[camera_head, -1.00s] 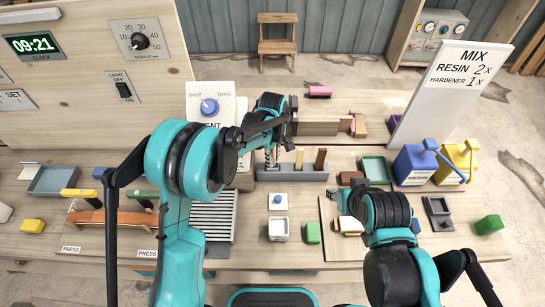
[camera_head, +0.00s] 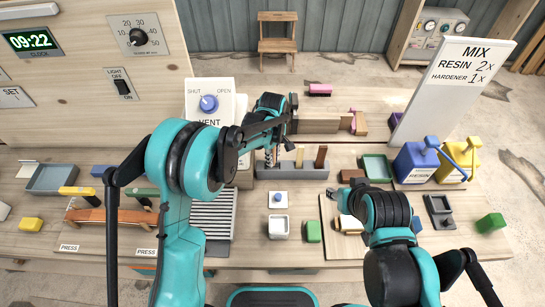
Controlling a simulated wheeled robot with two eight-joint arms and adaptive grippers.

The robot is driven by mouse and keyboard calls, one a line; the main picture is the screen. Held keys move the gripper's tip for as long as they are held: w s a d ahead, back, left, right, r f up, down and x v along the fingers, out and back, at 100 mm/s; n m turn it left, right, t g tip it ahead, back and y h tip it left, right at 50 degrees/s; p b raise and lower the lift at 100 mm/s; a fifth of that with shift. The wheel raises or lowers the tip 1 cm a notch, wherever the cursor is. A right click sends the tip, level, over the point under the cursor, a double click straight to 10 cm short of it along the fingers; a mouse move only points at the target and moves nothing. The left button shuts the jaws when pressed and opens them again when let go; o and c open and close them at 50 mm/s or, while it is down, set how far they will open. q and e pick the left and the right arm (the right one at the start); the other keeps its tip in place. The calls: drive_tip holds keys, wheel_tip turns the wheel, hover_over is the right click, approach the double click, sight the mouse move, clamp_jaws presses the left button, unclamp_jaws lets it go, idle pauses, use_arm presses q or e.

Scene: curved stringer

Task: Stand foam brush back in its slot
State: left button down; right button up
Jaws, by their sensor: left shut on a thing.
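The grey slotted holder (camera_head: 308,174) lies near the middle of the bench. A pale wooden handle (camera_head: 299,156) and a brown handle (camera_head: 321,156) stand upright in it, with a spiral-shaped piece (camera_head: 268,160) at its left end. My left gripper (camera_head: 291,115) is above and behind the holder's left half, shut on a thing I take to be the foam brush. The arm and gripper hide most of it, and I cannot tell whether it touches the slot. My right gripper (camera_head: 334,194) is low over the board at right; its finger opening is unclear.
A wooden block (camera_head: 325,122) lies behind the holder. A green tray (camera_head: 376,168), blue resin jug (camera_head: 415,160) and yellow jug (camera_head: 459,160) stand to the right. A vent panel (camera_head: 208,86) rises behind my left arm.

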use_arm(q)
drive_tip(key=shift+f+b, duration=0.7)
drive_tip(key=shift+f, duration=0.15)
drive_tip(key=c, duration=0.8)
unclamp_jaws()
drive_tip(key=shift+o, duration=0.2)
drive_tip(key=shift+r+p, duration=2.65)
drive_tip(key=shift+r, duration=1.9)
drive_tip(key=shift+f, duration=0.15)
